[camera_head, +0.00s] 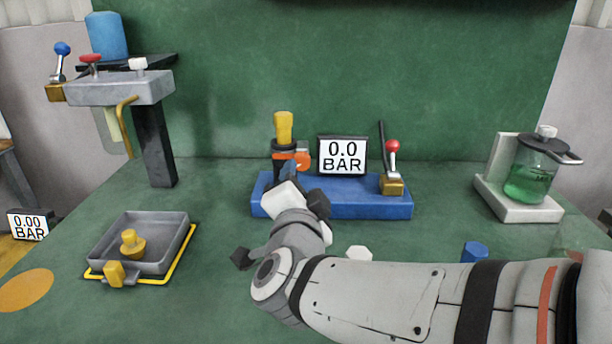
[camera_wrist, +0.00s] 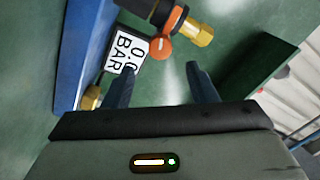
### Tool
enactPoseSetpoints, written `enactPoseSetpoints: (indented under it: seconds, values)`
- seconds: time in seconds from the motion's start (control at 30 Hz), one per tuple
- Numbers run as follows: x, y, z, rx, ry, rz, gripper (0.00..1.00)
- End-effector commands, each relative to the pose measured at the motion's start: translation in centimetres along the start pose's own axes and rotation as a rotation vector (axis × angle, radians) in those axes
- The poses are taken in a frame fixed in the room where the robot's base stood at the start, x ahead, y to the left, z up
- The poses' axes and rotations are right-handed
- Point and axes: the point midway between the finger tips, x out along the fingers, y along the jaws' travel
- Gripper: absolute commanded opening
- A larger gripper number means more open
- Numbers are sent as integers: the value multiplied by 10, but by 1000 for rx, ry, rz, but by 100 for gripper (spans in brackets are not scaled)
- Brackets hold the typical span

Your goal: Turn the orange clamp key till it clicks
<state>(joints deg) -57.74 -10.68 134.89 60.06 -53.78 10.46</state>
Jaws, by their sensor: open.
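The orange clamp key (camera_head: 303,160) sits on the right side of a dark upright fitting (camera_head: 284,147) with an orange band and a yellow top, on the blue base (camera_head: 345,200). In the wrist view, the key's round orange end (camera_wrist: 160,48) lies ahead of the fingertips, roughly between them. My gripper (camera_wrist: 160,75) is open, with two blue fingers apart and nothing between them. In the head view, my wrist covers the front of the fitting's foot, and only a bit of a finger (camera_head: 288,172) shows.
A display reading 0.0 BAR (camera_head: 342,156) and a red-knobbed lever (camera_head: 392,165) stand right of the fitting. A grey tray (camera_head: 165,225) is at left. A green-liquid jar (camera_head: 530,175) stands at right. A white hexagonal piece (camera_head: 359,253) lies near my arm.

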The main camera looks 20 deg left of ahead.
Motion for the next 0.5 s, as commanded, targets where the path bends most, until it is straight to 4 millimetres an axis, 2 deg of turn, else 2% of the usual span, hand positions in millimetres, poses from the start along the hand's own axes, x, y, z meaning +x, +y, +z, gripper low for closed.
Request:
enactPoseSetpoints:
  seconds: [0.27, 0.37, 0.5]
  values:
    - [0, -2, 0, -27, -1, 1, 52]
    - [1, -6, -1, -135, 0, 9, 52]
    - [-1, -10, -2, -401, 1, 17, 52]
